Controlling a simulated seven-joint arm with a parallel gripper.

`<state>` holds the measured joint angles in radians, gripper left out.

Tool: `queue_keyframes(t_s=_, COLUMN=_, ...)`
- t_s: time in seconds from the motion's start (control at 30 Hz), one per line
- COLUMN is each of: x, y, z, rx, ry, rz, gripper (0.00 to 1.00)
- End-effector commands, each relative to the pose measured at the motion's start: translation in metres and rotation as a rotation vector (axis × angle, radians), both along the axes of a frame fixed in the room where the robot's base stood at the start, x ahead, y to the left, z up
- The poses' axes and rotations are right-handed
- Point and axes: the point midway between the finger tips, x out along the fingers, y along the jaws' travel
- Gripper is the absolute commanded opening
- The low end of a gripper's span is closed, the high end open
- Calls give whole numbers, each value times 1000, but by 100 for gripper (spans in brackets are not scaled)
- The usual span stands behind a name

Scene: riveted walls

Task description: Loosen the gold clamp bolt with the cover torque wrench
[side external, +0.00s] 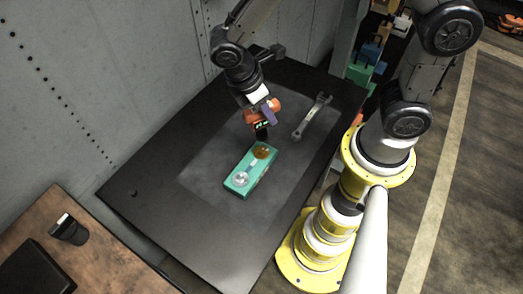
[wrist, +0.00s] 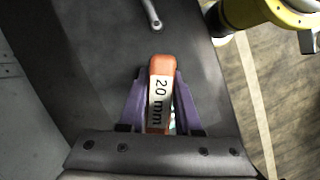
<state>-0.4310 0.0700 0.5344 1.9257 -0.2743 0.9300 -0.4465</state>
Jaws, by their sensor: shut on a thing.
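My gripper (side external: 265,110) is shut on an orange tool (side external: 256,117) with a black lower end. In the wrist view the purple fingers (wrist: 161,78) close on both sides of this tool (wrist: 161,64), whose white label reads "20 mm". A teal block (side external: 237,187) lies on the table, with the gold bolt (side external: 262,151) at its far end and a silver round part at its near end. The tool's black end is close to the bolt, on its far side in the picture; I cannot tell whether they touch. The tool hides most of the block in the wrist view.
A grey wrench (side external: 313,115) lies on the dark table (side external: 150,190) right of the block; its end shows in the wrist view (wrist: 153,14). A riveted wall (side external: 100,80) borders the left. A yellow-and-white robot arm (side external: 330,215) stands at right. The table's near part is clear.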

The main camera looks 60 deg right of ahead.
Motion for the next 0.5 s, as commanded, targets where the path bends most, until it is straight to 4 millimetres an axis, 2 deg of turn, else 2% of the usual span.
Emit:
queue_keyframes(t_s=0.23, x=-3, y=3, z=0, rx=1, ry=0, rz=-405, gripper=0)
queue_keyframes(t_s=0.33, x=-4, y=4, z=0, rx=0, ry=-1, rz=-483, gripper=0)
queue_keyframes(t_s=0.5, x=-4, y=4, z=0, rx=1, ry=-1, rz=-491, gripper=0)
